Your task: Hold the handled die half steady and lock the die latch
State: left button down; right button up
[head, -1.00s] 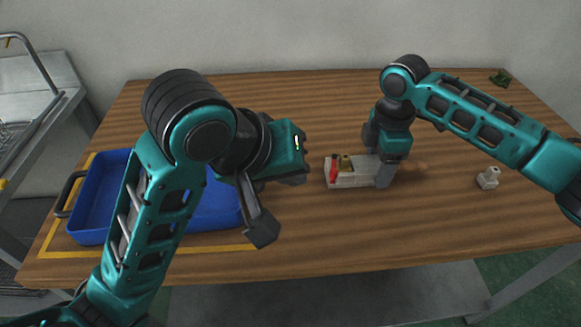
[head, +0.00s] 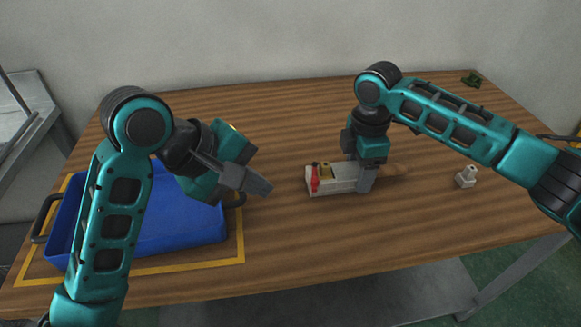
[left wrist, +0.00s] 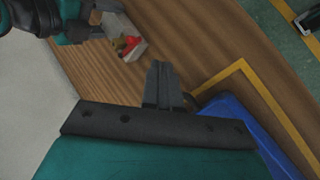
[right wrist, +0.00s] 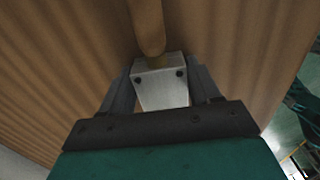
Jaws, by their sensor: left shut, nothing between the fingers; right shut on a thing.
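The metal die (head: 342,181) lies on the wooden table in the head view, with a red latch (head: 314,180) and a brass part (head: 324,171) at its left end. Its wooden handle (head: 396,170) sticks out to the right; it also shows in the right wrist view (right wrist: 148,27). My right gripper (head: 365,178) is shut on the handled die half (right wrist: 160,84), one finger on each side of it. My left gripper (head: 258,184) is shut and empty, in the air left of the die and apart from it. In the left wrist view the red latch (left wrist: 130,43) lies beyond the closed fingers.
A blue tray (head: 150,256) with dark handles stands at the left inside a yellow outline on the table. A small white part (head: 466,177) stands right of the die. A green object (head: 471,80) lies at the far right corner. The table between tray and die is clear.

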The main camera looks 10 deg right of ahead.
pick_arm(q)
jog(key=w+a+n+h, duration=0.1)
jog(key=n, duration=0.2)
jog(key=w+a+n+g+h, duration=0.1)
jog(key=a+n, duration=0.1)
jog(key=n, duration=0.2)
jog(key=w+a+n+h, duration=0.2)
jog(key=n, duration=0.1)
jog(key=shift+a+f+n+g, duration=0.15)
jog(key=shift+f+n+g, duration=0.15)
jog(key=shift+f, duration=0.1)
jog(key=n, duration=0.2)
send_near(314, 184)
jog(key=shift+h, duration=0.4)
jog(key=d+f, duration=0.1)
jog(key=f, duration=0.1)
jog(key=d+f, duration=0.2)
jog(key=shift+w+d, duration=0.1)
jog(key=shift+w, duration=0.3)
jog(key=shift+w+d, duration=0.1)
jog(key=shift+d, duration=0.65)
jog(key=shift+s+d+n+t, duration=0.45)
jog(key=shift+d+n+t, duration=0.1)
jog(key=shift+n+t, duration=0.2)
jog(key=shift+s+d, duration=0.15)
jog(key=shift+d, duration=0.25)
